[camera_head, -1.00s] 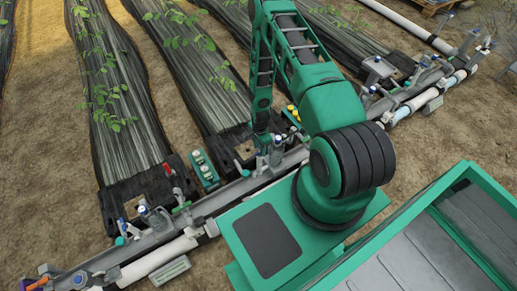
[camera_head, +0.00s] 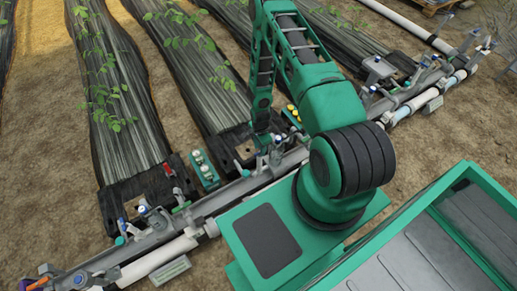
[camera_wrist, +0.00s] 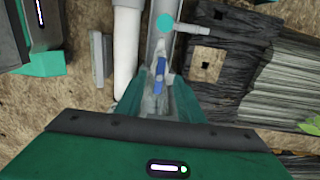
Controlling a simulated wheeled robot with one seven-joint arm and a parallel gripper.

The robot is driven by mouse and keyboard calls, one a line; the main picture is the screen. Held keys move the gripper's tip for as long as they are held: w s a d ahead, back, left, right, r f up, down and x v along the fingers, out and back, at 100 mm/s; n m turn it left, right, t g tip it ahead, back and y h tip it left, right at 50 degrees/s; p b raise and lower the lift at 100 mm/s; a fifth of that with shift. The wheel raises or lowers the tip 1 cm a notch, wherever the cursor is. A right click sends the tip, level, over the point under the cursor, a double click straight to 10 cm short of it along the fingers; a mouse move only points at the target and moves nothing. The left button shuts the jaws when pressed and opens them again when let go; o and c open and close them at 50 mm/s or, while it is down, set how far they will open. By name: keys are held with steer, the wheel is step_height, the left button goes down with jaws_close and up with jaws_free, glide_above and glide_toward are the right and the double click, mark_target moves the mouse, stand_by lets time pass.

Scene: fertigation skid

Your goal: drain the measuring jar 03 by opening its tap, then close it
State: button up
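My gripper (camera_wrist: 158,92) points down over the pipe line in the wrist view. Its two green fingers stand apart, on either side of a pale, partly clear fitting (camera_wrist: 152,105). A blue lever (camera_wrist: 160,70) shows just beyond the fingertips, roughly between them; I cannot tell whether the fingers touch anything. In the head view the end of my arm reaches down beside a blue-topped fitting (camera_head: 278,142) on the grey pipe, and the fingertips are hidden there. No jar number can be read, so I cannot tell which piece is measuring jar 03 or how full it is.
A white pipe (camera_wrist: 126,50) runs left of the fingers, and a teal disc (camera_wrist: 165,23) lies ahead. A black mat piece with a square hole (camera_wrist: 207,65) is at right.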

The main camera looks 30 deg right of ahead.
steer(key=shift+f, duration=2.2)
steer(key=c, duration=0.8)
steer(key=o, duration=0.8)
steer(key=shift+f, duration=0.25)
